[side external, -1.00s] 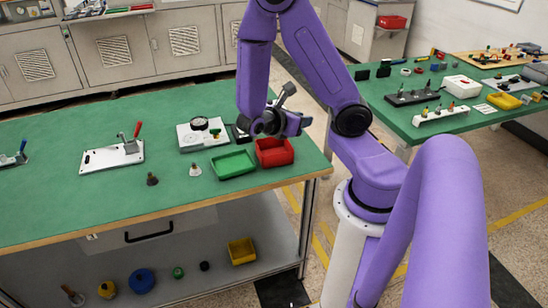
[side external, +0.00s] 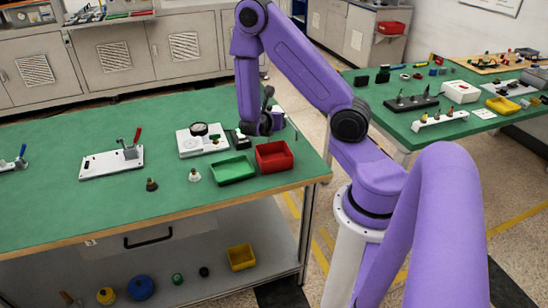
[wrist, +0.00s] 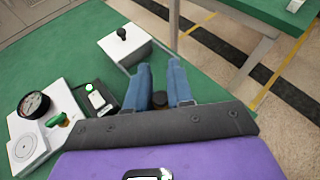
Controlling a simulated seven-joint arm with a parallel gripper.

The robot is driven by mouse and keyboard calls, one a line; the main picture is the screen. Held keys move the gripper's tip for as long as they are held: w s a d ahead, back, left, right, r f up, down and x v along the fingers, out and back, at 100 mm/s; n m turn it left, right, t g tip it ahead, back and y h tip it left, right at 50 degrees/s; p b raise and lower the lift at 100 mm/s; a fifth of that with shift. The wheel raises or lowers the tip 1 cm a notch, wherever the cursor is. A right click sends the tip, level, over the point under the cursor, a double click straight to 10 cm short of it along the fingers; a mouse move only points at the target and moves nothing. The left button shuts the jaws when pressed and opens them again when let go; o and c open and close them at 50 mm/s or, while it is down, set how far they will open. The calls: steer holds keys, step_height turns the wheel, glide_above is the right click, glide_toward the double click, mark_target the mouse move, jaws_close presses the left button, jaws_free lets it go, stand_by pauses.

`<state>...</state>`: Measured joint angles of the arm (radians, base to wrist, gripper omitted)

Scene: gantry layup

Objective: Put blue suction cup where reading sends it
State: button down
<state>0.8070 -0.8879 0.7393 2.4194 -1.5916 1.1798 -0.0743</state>
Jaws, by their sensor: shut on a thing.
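My gripper (wrist: 161,66) shows two blue-grey fingers in the wrist view, with a small dark thing (wrist: 161,99) between them near their base. It is shut on this thing, whose blue colour I cannot confirm. In the side view my gripper is low over the green table, behind the red bin (side external: 274,157) and the green bin (side external: 233,170); its fingertips are hidden. A round dial gauge (wrist: 33,104) stands on a white plate (wrist: 27,147) with a green valve handle. Its needle is too small to read. A black box (wrist: 97,98) beside it shows a green light.
A white box with a black knob (wrist: 122,34) stands beyond my fingers. A dark cup (side external: 151,185) and a pale cup (side external: 194,175) stand near the front, and a clamp plate (side external: 112,162) lies at left. The table's right edge is close to the red bin.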

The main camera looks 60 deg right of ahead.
steer(key=shift+f, duration=3.9)
steer(key=shift+f, duration=0.6)
steer(key=c, duration=1)
jaws_free()
steer(key=shift+r, duration=0.1)
steer(key=shift+r, duration=0.6)
steer(key=s+a+r+m+y, duration=0.35)
steer(key=a+r, duration=0.25)
steer(key=a, duration=0.5)
steer(key=s+a+r+m+y, duration=0.2)
steer(key=s+a+r, duration=0.25)
steer(key=a, duration=0.55)
steer(key=s+a+r+y, duration=0.2)
steer(key=s+a, duration=0.1)
steer(key=s+a+r+m+y, duration=0.1)
steer(key=s+a+r+y, duration=0.1)
steer(key=s+a+y, duration=0.1)
steer(key=s+a+r+m+g+y, duration=0.1)
steer(key=s+a+r+y, duration=0.2)
steer(key=s+a, duration=0.1)
steer(key=shift+s+a+y, duration=0.2)
steer(key=shift+y, duration=0.05)
